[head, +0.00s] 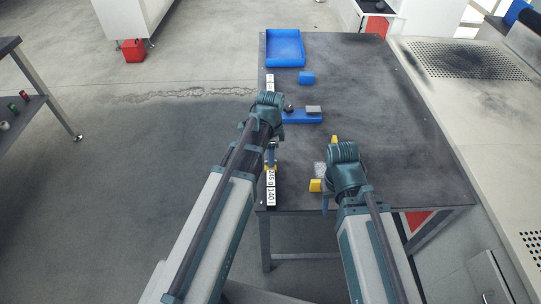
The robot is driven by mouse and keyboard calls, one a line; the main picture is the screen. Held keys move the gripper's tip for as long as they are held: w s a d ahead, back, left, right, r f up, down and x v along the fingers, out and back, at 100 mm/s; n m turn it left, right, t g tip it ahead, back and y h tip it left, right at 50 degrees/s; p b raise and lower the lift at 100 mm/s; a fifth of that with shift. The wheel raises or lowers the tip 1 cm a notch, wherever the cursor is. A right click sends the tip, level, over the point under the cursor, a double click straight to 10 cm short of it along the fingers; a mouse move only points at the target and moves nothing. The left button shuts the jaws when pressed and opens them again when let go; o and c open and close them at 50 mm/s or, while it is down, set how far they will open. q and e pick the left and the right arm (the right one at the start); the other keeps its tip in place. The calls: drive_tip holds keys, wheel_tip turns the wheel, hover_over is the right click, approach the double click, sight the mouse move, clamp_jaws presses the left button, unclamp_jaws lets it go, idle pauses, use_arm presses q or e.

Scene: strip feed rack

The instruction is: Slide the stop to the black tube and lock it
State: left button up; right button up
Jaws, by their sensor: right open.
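A white scale strip with black figures (270,190) runs along the left edge of the dark table. A blue bar (302,118) with a dark knob (288,108) and a grey block (313,109) lies beside it; I cannot tell whether this is the stop. I cannot make out a black tube for certain. My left gripper (270,165) is over the strip, mostly hidden by its own wrist, with a yellow tip showing; its opening is hidden. My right gripper (325,162) is open over the table's front part, its yellow tips apart, right of the strip.
The dark table (390,120) is bare at the right. A perforated light bench (490,140) adjoins its right side.

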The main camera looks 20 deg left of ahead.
use_arm(q)
wheel_tip(320, 180, up, 13)
drive_tip(key=p, duration=1.2)
drive_tip(key=s+d+n+y, duration=0.1)
drive_tip(key=s+d+n, duration=0.8)
drive_tip(key=s, duration=0.5)
drive_tip(key=shift+d+n, duration=0.4)
drive_tip(key=shift+d, duration=0.35)
drive_tip(key=shift+a, duration=0.1)
